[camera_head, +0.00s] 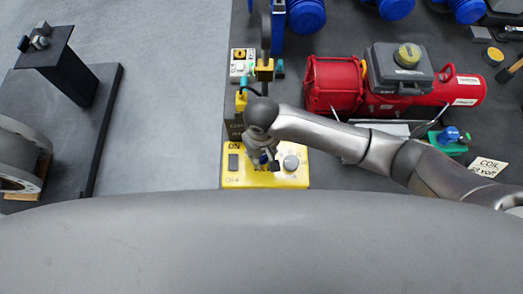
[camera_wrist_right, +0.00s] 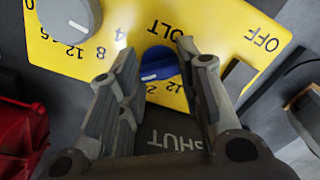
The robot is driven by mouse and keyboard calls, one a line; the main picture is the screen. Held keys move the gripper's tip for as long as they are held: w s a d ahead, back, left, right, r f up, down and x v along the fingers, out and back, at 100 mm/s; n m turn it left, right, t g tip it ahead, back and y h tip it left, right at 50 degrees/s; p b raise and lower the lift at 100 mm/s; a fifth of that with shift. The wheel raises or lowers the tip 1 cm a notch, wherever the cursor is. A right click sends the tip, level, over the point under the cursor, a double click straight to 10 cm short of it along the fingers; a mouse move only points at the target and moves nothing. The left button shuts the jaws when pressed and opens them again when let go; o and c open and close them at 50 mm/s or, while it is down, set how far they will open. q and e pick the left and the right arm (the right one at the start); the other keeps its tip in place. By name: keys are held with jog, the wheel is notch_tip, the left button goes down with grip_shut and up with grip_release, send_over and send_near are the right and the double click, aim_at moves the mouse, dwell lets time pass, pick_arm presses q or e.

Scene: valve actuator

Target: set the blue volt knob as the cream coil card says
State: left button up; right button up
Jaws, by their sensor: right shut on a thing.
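The blue volt knob (camera_wrist_right: 158,65) sits on the yellow panel (camera_wrist_right: 230,22) in the right wrist view, under the upside-down word VOLT. A pale mark shows on its lower left edge; the numbers around it are partly hidden or upside down. My right gripper (camera_wrist_right: 153,50) has a finger on each side of the knob and is shut on it. In the head view my right gripper (camera_head: 264,160) is over the middle of the yellow panel (camera_head: 232,182) and hides most of the knob. The cream coil card (camera_head: 488,167) lies at the right; it reads COIL and VOLT, its number too small to read surely.
A grey knob (camera_head: 291,162) is on the panel right of my gripper, and a dark switch (camera_head: 233,162) is at its left. A red actuator (camera_head: 335,85) stands behind my right arm. A green block with a blue part (camera_head: 449,137) is near the card.

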dwell(0.4)
jog(key=o, duration=1)
jog(key=shift+o, duration=0.2)
jog(key=shift+r, duration=0.15)
notch_tip(320, 180, up, 12)
